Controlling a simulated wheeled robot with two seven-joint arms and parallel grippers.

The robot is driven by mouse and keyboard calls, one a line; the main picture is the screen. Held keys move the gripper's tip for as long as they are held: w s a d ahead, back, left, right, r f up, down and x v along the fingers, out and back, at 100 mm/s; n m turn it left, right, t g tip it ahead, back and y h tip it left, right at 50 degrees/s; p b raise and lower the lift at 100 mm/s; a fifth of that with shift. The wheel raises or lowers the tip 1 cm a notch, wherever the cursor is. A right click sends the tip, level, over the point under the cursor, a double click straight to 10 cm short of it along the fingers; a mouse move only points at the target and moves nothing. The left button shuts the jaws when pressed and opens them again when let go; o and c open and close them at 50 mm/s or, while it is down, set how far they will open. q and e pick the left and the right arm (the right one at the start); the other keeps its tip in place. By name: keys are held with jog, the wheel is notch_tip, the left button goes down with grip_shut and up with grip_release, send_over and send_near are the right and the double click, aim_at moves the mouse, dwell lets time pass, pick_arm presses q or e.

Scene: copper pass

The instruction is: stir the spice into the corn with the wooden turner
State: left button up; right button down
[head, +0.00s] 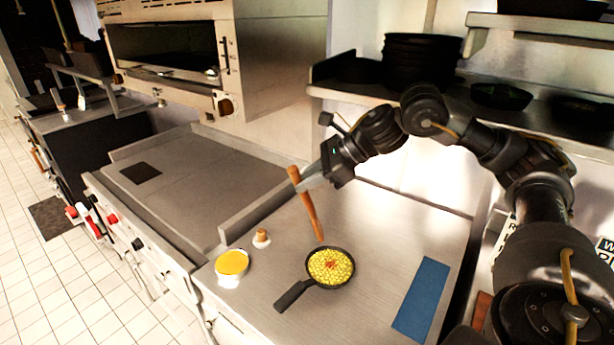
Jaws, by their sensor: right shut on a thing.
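A small black pan (353,275) with yellow corn (322,275) sits on the steel counter, its handle pointing to the lower left. A reddish patch of spice (331,264) lies on the middle of the corn. My right gripper (302,181) is shut on the wooden turner (311,212) near its upper end. The turner hangs down, slightly tilted, with its lower end just behind the pan's far rim in the picture. I cannot tell whether it touches the pan. My left gripper is not in view.
A dish of yellow food (232,262) and a small jar with a wooden top (261,238) stand left of the pan. A blue mat (421,299) lies at the right. A flat griddle (190,185) is further left. Shelves with black pans (420,62) hang behind my right arm.

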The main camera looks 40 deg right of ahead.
notch_tip(320, 180, down, 2)
jog(key=shift+f+b, duration=0.1)
jog(key=shift+b, duration=0.35)
jog(key=shift+a, duration=0.1)
jog(key=shift+w+a+f, duration=0.1)
jog(key=shift+a+f, duration=0.1)
jog(key=shift+a, duration=0.05)
jog(key=w+a+f+m+t+h, duration=0.1)
jog(key=w+a+m+t+h, duration=0.2)
jog(key=a+m+h, duration=0.4)
jog(key=w+a+m, duration=0.1)
jog(key=a+m, duration=0.1)
jog(key=a, duration=0.3)
jog(key=shift+w+a+f+m+b, duration=0.2)
jog(key=shift+f+m+b, duration=0.1)
